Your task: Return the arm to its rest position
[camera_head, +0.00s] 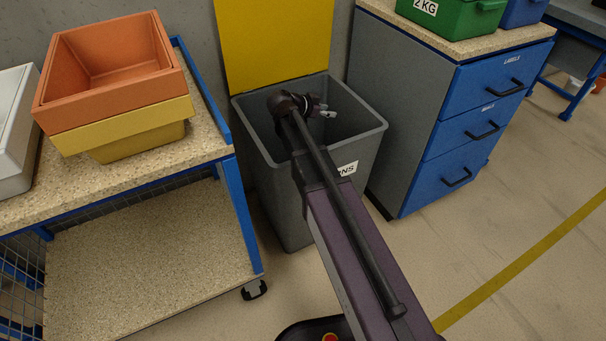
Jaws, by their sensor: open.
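My arm stretches forward from the bottom of the view, over the near rim of a tall grey bin (363,137). My gripper (330,114) is at the arm's far end, above or just inside the mouth of the bin. It is small in the picture, and it looks open with nothing held in it. Part of the bin's mouth and its front wall are hidden behind my arm. The bin's floor and contents do not show.
Left is a wheeled bench (205,140) with stacked orange (140,85) and yellow trays (120,125). Right is a drawer cabinet (400,100) carrying a green box (465,18). A yellow panel (275,40) stands behind the bin. Floor (500,230) is clear at right.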

